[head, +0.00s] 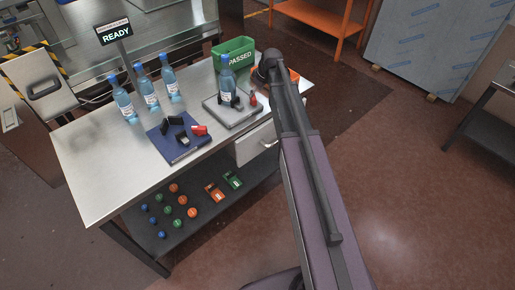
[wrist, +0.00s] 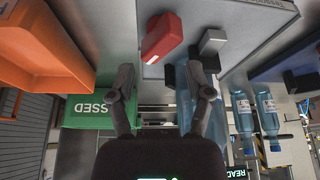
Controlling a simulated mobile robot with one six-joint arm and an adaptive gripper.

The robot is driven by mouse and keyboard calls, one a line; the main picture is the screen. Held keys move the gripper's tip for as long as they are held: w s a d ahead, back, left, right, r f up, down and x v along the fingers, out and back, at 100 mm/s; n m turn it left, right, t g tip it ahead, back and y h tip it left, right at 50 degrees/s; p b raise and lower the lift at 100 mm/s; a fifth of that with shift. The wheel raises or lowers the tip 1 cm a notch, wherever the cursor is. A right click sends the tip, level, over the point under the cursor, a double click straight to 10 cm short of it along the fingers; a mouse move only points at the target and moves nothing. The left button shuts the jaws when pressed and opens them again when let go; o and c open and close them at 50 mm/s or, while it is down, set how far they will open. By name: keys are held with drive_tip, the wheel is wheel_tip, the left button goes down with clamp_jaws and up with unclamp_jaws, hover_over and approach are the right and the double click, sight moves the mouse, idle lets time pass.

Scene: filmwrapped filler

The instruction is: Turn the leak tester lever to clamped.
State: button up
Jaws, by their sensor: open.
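A grey plate (head: 219,113) on the steel bench carries an upright blue-capped bottle (head: 227,82) between black blocks. A small red lever (head: 253,99) stands at its right side. I cannot read the plate's label, so I cannot tell for sure that it is the leak tester. In the wrist view the red lever (wrist: 162,38) lies ahead of my gripper (wrist: 166,85), apart from its fingertips. My gripper is open and empty. The bottle (wrist: 185,105) shows partly behind the right finger. A blue board (head: 183,148) with black blocks and another red handle (head: 199,131) lies to the left.
A green PASSED bin (head: 233,47) stands behind the plate. An orange bin (wrist: 45,45) is close on the left in the wrist view. Several bottles (head: 148,90) stand at the bench's back left, near a READY sign (head: 115,33). The front left bench top is clear.

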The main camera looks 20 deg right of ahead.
drive_tip(key=shift+p+v, duration=3.95)
drive_tip(key=shift+v, duration=0.65)
drive_tip(key=s+a+f+m+g+b, duration=0.1)
drive_tip(key=s+a+f+m+b, duration=0.1)
drive_tip(key=s, duration=0.6)
drive_tip(key=s+a+f+m+g+h+b, duration=0.1)
drive_tip(key=s+a+f+b, duration=0.3)
drive_tip(key=s, duration=0.4)
drive_tip(key=s+a+f+m+g+h+b, duration=0.1)
drive_tip(key=s+a+f+m+b, duration=0.2)
drive_tip(key=s, duration=0.6)
drive_tip(key=shift+a+f+g+b, duration=0.35)
drive_tip(key=shift+f+b, duration=0.8)
drive_tip(key=shift+f, duration=0.7)
drive_tip(key=m+t+p, duration=0.1)
drive_tip(key=t+p, duration=0.4)
drive_tip(key=p, duration=0.6)
approach(253, 99)
wheel_tip(253, 99, up, 3)
drive_tip(key=shift+w+r+g+h, duration=0.2)
drive_tip(key=shift+w+g+h, duration=0.05)
drive_tip(key=shift+w+h, duration=0.15)
drive_tip(key=shift+a+f, duration=0.1)
drive_tip(key=shift+f, duration=0.1)
drive_tip(key=b+x, duration=1.2)
drive_tip(key=x, duration=0.1)
drive_tip(key=shift+f+b, duration=0.2)
drive_tip(key=shift+b, duration=0.15)
